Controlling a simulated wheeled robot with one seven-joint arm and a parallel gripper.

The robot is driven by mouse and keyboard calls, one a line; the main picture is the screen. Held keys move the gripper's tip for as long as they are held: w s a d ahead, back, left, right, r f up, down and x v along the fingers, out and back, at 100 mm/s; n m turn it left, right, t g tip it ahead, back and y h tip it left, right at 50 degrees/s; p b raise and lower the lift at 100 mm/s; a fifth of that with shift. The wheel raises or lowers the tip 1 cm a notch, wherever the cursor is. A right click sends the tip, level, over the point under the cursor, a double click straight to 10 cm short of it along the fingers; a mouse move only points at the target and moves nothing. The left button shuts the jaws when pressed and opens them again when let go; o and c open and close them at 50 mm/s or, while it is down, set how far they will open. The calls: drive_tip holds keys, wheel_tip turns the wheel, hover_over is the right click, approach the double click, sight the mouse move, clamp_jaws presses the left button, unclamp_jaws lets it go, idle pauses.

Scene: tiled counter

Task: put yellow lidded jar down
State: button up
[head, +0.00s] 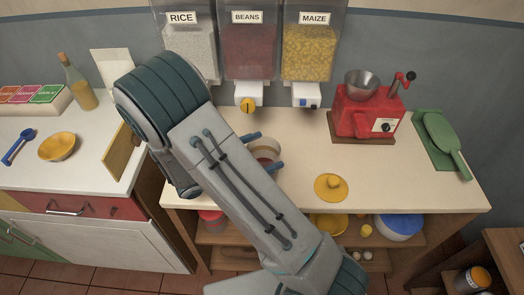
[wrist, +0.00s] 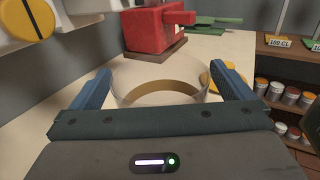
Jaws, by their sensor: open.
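A clear round jar (head: 266,147) stands on the pale counter below the dispensers, partly hidden by my arm. In the wrist view the clear jar (wrist: 158,88) sits between my fingers, with a tan band showing through its wall. No lid is on it. A yellow lid with a knob (head: 331,187) lies on the counter to the right of the jar. My gripper (head: 258,153) is open, with one blue finger on each side of the jar. The wrist view shows my gripper (wrist: 162,85) too; whether the fingers touch the jar is unclear.
Rice, beans and maize dispensers (head: 250,45) hang behind the jar. A red grinder (head: 367,110) and a green scoop (head: 440,140) are to the right. A yellow bowl (head: 58,147) and a bottle (head: 79,88) are on the left counter. The counter's front right is clear.

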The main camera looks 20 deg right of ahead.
drive_tip(key=b+v, duration=0.1)
drive_tip(key=v, duration=1.1)
drive_tip(key=shift+r, duration=0.15)
